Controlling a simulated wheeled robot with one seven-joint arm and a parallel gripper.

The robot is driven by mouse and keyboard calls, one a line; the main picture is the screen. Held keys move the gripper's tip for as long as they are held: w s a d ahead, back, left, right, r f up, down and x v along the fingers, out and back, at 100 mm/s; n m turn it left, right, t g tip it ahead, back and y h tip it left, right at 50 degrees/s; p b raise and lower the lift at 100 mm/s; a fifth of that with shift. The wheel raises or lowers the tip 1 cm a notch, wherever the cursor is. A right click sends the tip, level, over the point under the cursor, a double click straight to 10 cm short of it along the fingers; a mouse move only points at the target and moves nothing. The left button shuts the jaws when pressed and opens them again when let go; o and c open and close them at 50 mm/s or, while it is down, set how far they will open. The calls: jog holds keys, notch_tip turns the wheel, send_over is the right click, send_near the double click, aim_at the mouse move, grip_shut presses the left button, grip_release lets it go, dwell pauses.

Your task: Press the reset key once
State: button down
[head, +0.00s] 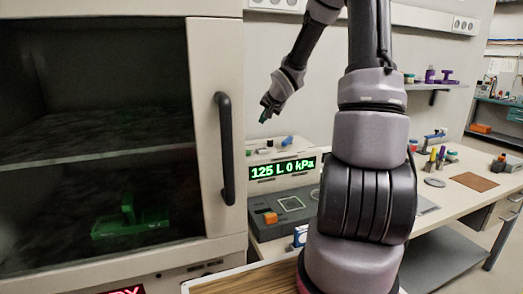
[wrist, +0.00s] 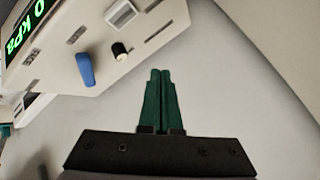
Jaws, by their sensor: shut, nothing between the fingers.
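The classifier unit shows a lit green display (head: 282,168) reading "125 L 0 kPa" in the head view. Its pale top panel also shows at the upper left of the wrist view, with a blue lever (wrist: 85,69), a small black knob (wrist: 119,50) and a raised white square key (wrist: 121,14). The printed labels are too small to read, so I cannot tell for certain which control is the reset key. My gripper (wrist: 160,72) has its green fingers shut and empty, apart from the panel. In the head view my gripper (head: 265,115) hangs above the unit.
A cabinet with a black handle (head: 225,149) stands at the left. Bench items and a brown mat (head: 474,182) lie at the right. Air around my gripper looks clear.

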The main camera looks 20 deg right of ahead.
aim_at(261, 149)
jog(key=shift+f, duration=0.1)
jog(key=shift+f, duration=4.3)
jog(key=shift+f, duration=0.1)
jog(key=shift+f, duration=0.3)
jog(key=shift+f, duration=0.85)
jog(key=shift+r, duration=1.3)
jog(key=shift+r, duration=0.1)
jog(key=shift+r, duration=2.4)
